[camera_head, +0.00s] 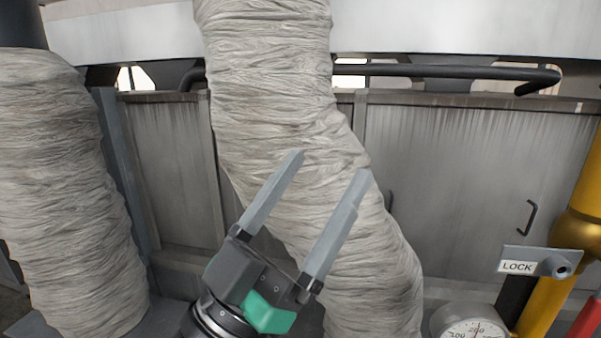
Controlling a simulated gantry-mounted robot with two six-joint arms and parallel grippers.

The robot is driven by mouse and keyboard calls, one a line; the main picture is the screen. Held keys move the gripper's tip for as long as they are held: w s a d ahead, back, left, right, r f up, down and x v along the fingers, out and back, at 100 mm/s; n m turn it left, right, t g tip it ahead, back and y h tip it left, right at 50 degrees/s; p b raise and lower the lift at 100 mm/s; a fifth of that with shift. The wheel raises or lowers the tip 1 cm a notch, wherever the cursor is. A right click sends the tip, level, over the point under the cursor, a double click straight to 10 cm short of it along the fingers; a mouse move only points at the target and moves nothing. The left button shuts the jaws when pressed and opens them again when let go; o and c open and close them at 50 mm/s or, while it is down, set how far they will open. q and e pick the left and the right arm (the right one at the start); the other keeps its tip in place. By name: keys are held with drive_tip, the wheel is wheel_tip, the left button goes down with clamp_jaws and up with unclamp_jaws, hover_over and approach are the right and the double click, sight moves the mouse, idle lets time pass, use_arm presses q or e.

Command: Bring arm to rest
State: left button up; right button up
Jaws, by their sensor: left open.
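My left gripper (328,164) is in the lower middle of the head view. Its two long grey fingers point up and to the right, spread apart, with nothing between them. A green part shows on its dark body. The fingers show in front of a thick arm wrapped in wrinkled grey cloth (270,90), which runs from the top of the view to the bottom. I cannot tell whether they touch it. My right gripper is not in view. No pan shows.
Grey metal panels (450,170) with a dark bar (460,72) stand behind. A second cloth-wrapped column (60,190) fills the left side. At the lower right are a LOCK plate (516,267), a round gauge (472,328) and a yellow pipe (560,265).

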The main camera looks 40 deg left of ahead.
use_arm(q)
drive_tip(key=shift+t+h, duration=0.5)
drive_tip(key=shift+t, duration=0.2)
drive_tip(key=s+r, duration=0.1)
drive_tip(key=r, duration=0.1)
drive_tip(key=s+d+r, duration=0.1)
drive_tip(key=s, duration=0.1)
drive_tip(key=shift+s+r, duration=0.2)
drive_tip(key=shift+r, duration=0.15)
use_arm(e)
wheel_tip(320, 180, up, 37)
drive_tip(key=p, duration=3.7)
use_arm(q)
wheel_tip(320, 180, up, 37)
drive_tip(key=shift+f, duration=0.2)
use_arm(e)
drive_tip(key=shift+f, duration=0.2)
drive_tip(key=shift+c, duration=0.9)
use_arm(q)
drive_tip(key=shift+w, duration=0.1)
